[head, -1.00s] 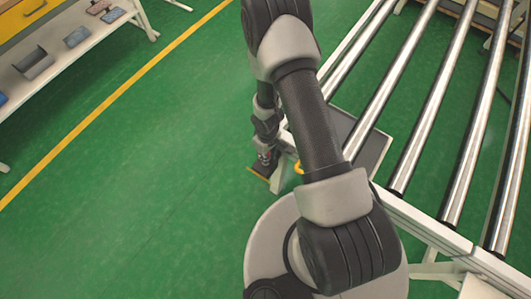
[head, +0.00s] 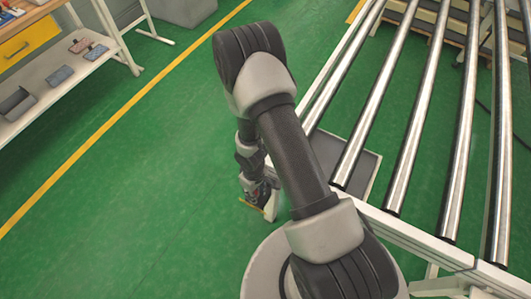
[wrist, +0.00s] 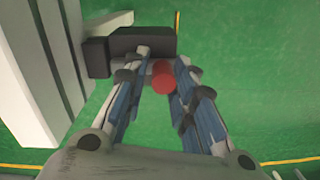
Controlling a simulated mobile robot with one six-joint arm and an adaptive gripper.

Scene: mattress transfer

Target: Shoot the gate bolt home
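A red round knob (wrist: 163,78) shows in the wrist view, on a short grey bolt bar in front of a dark block (wrist: 142,42). My gripper (wrist: 162,58) has its two fingers apart, one on each side of the knob. The knob sits nearer the right finger, and a small gap shows on its left. I cannot tell whether it touches the right finger. In the head view my gripper (head: 262,190) is small and low beside the roller frame, partly behind my arm. The knob and bolt cannot be made out there.
A roller conveyor (head: 410,120) stands at the right, with a white frame. A pale post (wrist: 60,75) is close on the left in the wrist view. A workbench (head: 60,75) stands at the upper left. Green floor (head: 130,190) between them is clear.

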